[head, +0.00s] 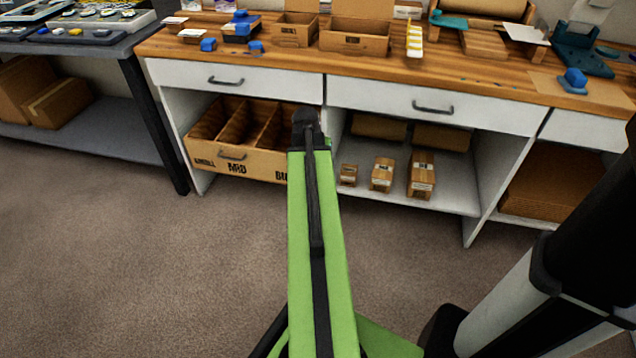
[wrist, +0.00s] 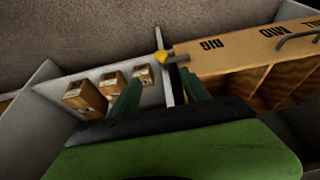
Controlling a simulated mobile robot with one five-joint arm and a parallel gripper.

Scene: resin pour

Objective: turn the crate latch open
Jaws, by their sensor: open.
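The wooden crate (head: 262,171) sits in the left bay under the bench, its front marked SMALL, MID and BIG, with a metal handle. In the wrist view the crate (wrist: 235,62) appears upside down at the upper right. A small yellow latch (wrist: 161,58) shows at the crate's BIG end, by the pale upright divider. In the head view the latch is hidden behind my arm. My gripper (wrist: 160,78) is open and empty, its two dark green fingers apart, with the latch ahead between their tips. I cannot tell whether they touch it. The gripper (head: 307,122) is mostly hidden in the head view.
Several small boxes (head: 382,174) stand on the grey shelf (head: 452,192) right of the crate. White drawers (head: 236,80) with handles hang above, under the wooden worktop (head: 290,60). The carpet floor (head: 130,270) before the bench is clear. A dark table (head: 100,48) stands at left.

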